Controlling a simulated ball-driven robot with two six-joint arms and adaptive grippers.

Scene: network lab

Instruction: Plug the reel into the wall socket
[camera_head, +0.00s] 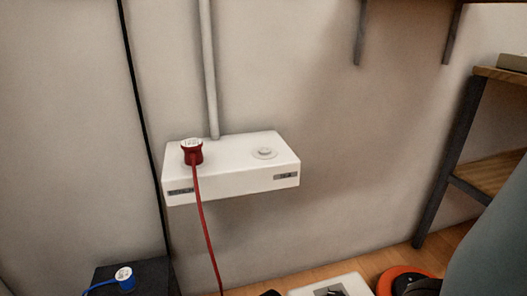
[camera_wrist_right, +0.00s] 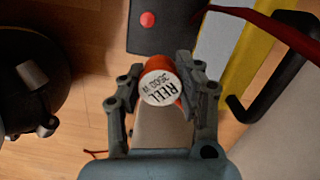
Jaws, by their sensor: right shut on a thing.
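The white wall socket box (camera_head: 235,185) has two outlets on its top. A red plug (camera_head: 192,154) sits in its left outlet, with a red cable hanging down. The right outlet (camera_head: 264,153) is empty. In the right wrist view my right gripper (camera_wrist_right: 160,88) is shut on an orange-red plug (camera_wrist_right: 159,84) with a white face lettered "REEL 3500 W". Its prongs are hidden. My left gripper is not in view.
A blue plug (camera_head: 125,279) rests on a dark box (camera_head: 103,272) at lower left. A round orange-and-black object (camera_head: 400,279) is on the floor at lower right. A shelf (camera_head: 490,177) stands at right. In the wrist view, a dark panel with a red button (camera_wrist_right: 147,19) lies beyond the plug.

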